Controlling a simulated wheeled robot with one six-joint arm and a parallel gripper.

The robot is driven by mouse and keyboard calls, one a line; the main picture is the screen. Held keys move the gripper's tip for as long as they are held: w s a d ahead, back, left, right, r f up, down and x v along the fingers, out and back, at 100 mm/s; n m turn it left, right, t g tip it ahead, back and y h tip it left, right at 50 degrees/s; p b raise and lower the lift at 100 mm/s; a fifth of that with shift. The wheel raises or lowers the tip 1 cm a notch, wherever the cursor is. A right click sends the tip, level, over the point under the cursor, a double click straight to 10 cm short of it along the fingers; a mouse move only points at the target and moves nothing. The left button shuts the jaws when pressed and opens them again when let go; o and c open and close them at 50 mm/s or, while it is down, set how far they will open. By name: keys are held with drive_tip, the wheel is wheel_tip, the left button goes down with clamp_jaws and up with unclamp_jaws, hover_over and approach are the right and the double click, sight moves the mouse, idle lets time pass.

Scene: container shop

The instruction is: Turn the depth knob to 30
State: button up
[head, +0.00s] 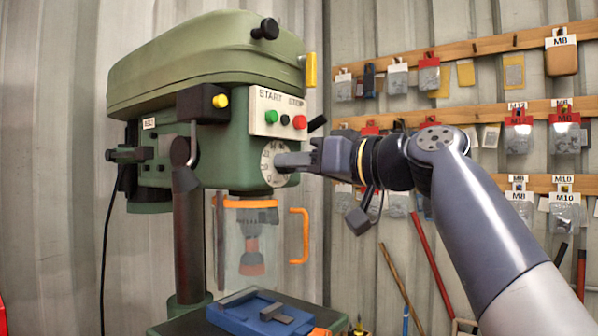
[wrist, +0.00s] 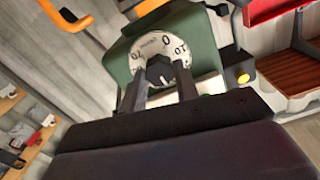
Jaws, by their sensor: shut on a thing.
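The green drill press (head: 180,70) stands at the left in the head view. A round white depth dial (head: 267,158) is on its front, below the button panel. In the wrist view the dial (wrist: 148,46) shows a 0 near its top, a 10 to the right and what looks like 70 to the left. The dark depth knob (wrist: 162,72) sits at the dial's centre. My gripper (wrist: 162,84) is shut on the knob, one finger on each side. In the head view my gripper (head: 279,161) reaches the dial from the right and hides part of it. The knob's exact setting is unclear.
A panel (head: 258,98) with START and STOP labels and green, black and red buttons is just above the dial. A clear guard with an orange handle (head: 304,236) and a blue vise (head: 262,313) are below. Racks with bagged parts (head: 516,135) line the right wall.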

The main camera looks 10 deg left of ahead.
drive_tip(key=shift+f+n+b, duration=0.15)
drive_tip(key=shift+n+b, duration=0.2)
drive_tip(key=shift+n, duration=1.25)
drive_tip(key=o, duration=1)
drive_tip(key=shift+c, duration=0.2)
drive_tip(key=shift+d, duration=0.1)
drive_tip(key=b+v, duration=0.2)
drive_tip(key=v, duration=0.8)
drive_tip(key=shift+s+d, duration=0.15)
drive_tip(key=shift+d, duration=0.15)
drive_tip(key=shift+a, duration=0.1)
